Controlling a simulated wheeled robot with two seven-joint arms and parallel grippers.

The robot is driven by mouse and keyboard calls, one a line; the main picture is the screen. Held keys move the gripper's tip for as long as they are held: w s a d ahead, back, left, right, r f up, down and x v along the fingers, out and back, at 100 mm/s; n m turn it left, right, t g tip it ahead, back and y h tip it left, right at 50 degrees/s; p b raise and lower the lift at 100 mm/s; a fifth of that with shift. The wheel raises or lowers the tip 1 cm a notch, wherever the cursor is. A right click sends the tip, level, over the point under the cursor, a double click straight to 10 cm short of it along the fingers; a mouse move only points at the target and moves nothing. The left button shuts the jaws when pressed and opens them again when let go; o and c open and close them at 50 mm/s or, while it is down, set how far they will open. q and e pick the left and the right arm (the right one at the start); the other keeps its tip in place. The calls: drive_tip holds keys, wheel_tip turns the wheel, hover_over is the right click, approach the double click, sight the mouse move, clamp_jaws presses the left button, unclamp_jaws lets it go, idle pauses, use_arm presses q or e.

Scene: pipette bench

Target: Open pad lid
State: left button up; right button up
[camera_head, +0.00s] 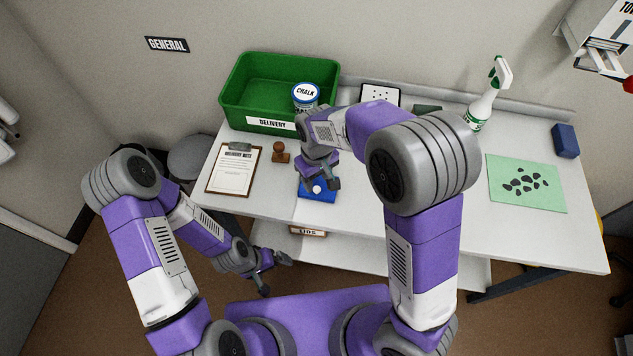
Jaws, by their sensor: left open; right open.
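The pad is a small blue box (321,196) with a pale round knob on its top, lying on the white table near its front edge. It looks closed, though part of it is hidden by my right gripper. My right gripper (321,186) is open and right above the pad, its fingers close to the knob; I cannot tell whether they touch it. My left gripper (276,273) is open and empty, low in front of the table edge and away from the pad.
A wooden stamp (281,153) and a clipboard (234,170) lie left of the pad. A green delivery crate (236,107) holds a chalk tub (306,94). A spray bottle (482,108), a green sheet (527,184) and a blue block (565,140) are on the right. The table's right front is clear.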

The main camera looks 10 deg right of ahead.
sight(317, 188)
drive_tip(key=shift+w+f+b, duration=0.1)
drive_tip(key=shift+f+b, duration=0.3)
drive_tip(key=shift+f, duration=1.6)
clamp_jaws()
